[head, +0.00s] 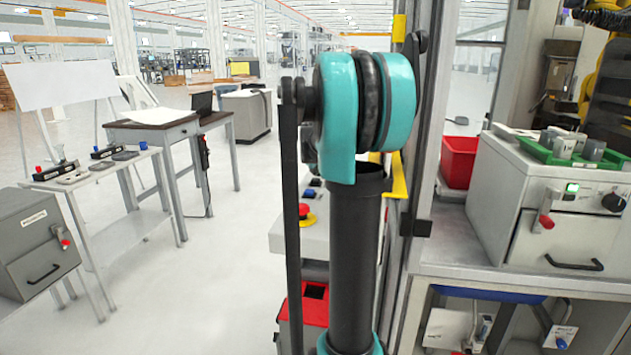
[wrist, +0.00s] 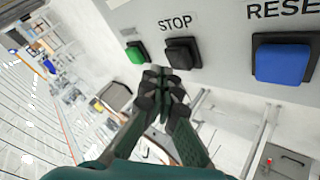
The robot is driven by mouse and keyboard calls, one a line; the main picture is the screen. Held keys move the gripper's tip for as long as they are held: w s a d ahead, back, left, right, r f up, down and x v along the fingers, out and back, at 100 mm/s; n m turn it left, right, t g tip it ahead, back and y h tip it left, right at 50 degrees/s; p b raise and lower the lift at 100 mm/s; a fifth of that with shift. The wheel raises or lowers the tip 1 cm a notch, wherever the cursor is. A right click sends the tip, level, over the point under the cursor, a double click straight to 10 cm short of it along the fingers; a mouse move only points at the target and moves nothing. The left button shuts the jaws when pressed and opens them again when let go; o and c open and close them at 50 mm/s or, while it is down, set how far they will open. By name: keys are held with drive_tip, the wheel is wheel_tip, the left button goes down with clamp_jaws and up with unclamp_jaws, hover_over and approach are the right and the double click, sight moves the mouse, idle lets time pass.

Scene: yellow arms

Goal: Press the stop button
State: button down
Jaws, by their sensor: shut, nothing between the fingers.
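In the wrist view the stop button (wrist: 183,53) is a black square button on a light grey panel, under the label STOP (wrist: 175,22). My gripper (wrist: 160,84) is shut and empty. Its fingertips appear just below and left of the stop button, between it and the green button (wrist: 136,52). I cannot tell whether they touch the panel. In the head view the control box (head: 285,238) is partly hidden behind my teal and black arm, and the gripper is not visible.
A large blue button (wrist: 285,60), with a partly cut-off RESE label, sits right of the stop button. In the head view a red mushroom button (head: 306,210) is on the box. A grey cabinet (head: 500,205) stands at right. Open floor lies left of the box.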

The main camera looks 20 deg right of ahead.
sight(315, 180)
drive_tip(key=shift+r, duration=2.5)
